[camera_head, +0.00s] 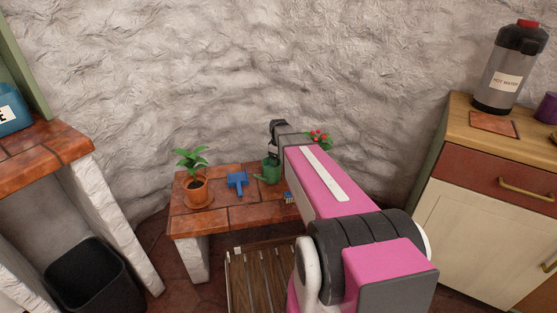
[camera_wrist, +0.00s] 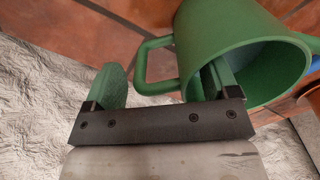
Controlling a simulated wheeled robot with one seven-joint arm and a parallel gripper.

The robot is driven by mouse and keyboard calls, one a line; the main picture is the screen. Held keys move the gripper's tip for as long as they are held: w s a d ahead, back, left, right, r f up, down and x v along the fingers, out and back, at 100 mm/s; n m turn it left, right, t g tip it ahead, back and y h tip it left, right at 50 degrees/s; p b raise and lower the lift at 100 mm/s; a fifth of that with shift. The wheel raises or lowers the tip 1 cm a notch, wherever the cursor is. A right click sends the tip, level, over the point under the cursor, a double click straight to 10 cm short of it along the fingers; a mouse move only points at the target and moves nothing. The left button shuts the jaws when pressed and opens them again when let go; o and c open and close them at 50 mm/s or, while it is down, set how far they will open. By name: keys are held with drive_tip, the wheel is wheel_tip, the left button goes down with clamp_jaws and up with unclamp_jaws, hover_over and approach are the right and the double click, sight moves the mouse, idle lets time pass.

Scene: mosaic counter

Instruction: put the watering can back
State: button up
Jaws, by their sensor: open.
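The green watering can (camera_head: 267,172) stands on the low tiled bench (camera_head: 243,214), to the right of a blue item. My gripper (camera_head: 272,155) is at the can from above and behind. In the wrist view my gripper (camera_wrist: 165,82) is open, with the handle showing between its two fingers. The can's spout is not clear.
A potted plant (camera_head: 195,190) and a blue item (camera_head: 237,181) stand left on the bench. Red flowers (camera_head: 320,138) show behind my arm. A small blue object (camera_head: 288,197) lies near the front edge. A hot-water dispenser (camera_head: 505,72) stands on the right cabinet.

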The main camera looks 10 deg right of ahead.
drive_tip(key=shift+r, duration=0.1)
wheel_tip(320, 180, up, 12)
idle(0.5)
